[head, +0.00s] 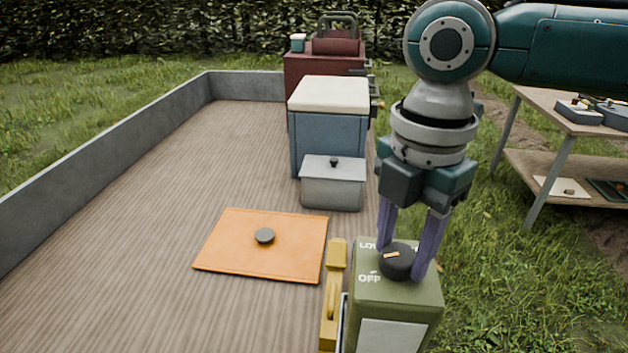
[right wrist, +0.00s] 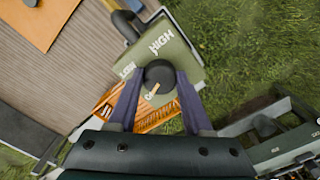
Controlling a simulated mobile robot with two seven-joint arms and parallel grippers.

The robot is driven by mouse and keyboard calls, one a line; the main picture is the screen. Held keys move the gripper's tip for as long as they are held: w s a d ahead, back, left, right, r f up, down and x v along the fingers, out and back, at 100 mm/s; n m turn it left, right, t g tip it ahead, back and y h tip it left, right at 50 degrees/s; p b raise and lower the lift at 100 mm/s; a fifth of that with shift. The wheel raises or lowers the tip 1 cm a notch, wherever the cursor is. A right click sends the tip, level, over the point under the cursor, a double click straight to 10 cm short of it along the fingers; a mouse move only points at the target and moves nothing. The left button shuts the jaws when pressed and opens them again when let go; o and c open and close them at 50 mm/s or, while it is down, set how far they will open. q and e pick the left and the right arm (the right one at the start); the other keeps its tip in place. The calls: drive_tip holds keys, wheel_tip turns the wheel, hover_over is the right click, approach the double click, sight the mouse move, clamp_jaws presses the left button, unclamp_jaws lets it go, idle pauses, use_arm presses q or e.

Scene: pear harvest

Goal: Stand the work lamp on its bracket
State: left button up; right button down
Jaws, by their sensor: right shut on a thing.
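A green box (head: 397,300) with a black knob (head: 398,262) on its top stands at the right edge of the wooden bed. The lettering OFF and part of LOW shows by the knob; HIGH also shows in the right wrist view. I cannot tell whether this box is the work lamp. My right gripper (head: 405,264) points down and is shut on the knob, one finger on each side. The knob (right wrist: 159,76) also shows between the fingers in the right wrist view. A yellow fitting (head: 331,300) stands just left of the box; I cannot tell whether it is the bracket. My left gripper is out of view.
An orange mat (head: 222,250) with a dark disc (head: 264,236) lies on the bed (head: 150,190). A grey lidded box (head: 332,190), a blue cooler (head: 328,135) and a red chest (head: 305,66) stand behind. A bench (head: 548,98) stands on the grass at right. The bed's left is clear.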

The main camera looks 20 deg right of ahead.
drive_tip(key=shift+c, duration=1.6)
unclamp_jaws()
drive_tip(key=shift+f, duration=0.1)
